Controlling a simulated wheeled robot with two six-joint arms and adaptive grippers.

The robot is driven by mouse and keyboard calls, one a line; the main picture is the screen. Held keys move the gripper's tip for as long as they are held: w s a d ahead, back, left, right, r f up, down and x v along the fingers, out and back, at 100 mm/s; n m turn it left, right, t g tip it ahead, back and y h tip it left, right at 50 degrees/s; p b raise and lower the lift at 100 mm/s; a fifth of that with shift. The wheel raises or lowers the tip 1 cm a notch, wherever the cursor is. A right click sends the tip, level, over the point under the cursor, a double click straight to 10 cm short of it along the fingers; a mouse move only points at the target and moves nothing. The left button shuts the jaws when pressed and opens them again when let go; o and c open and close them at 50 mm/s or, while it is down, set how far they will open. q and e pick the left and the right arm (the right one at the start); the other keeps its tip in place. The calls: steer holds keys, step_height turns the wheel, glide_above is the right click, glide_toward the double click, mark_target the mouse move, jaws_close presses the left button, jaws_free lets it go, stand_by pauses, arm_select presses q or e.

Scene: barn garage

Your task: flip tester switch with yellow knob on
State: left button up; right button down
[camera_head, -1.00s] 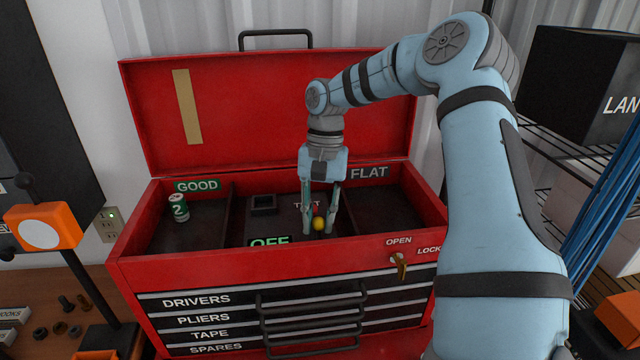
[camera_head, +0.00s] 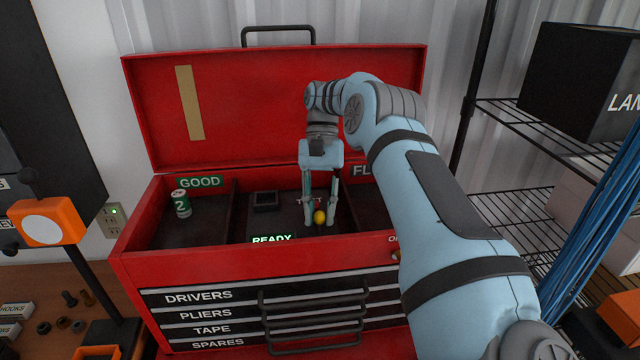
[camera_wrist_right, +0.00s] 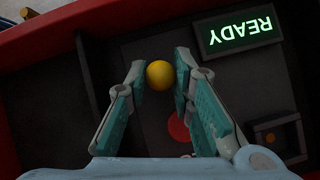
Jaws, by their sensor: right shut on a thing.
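The yellow knob (camera_head: 320,217) of the tester switch sits in the middle compartment of the red toolbox, near its front wall. My right gripper (camera_head: 318,222) reaches down into that compartment and is shut on the knob. In the right wrist view, the yellow knob (camera_wrist_right: 160,75) shows between the two fingertips (camera_wrist_right: 159,73). The tester display (camera_head: 271,239) reads READY in lit green letters, and it also shows upside down in the right wrist view (camera_wrist_right: 238,30). A red round spot (camera_wrist_right: 179,127) lies behind the knob, partly covered by a finger. My left gripper is not in view.
The left compartment, labelled GOOD (camera_head: 199,181), holds a green-and-white battery (camera_head: 181,203). A dark square socket (camera_head: 265,201) sits in the middle compartment. The red lid (camera_head: 270,110) stands open behind. My right arm covers part of the FLAT side.

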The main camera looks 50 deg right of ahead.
steer(key=c, duration=1.4)
jaws_free()
steer(key=shift+w, duration=0.1)
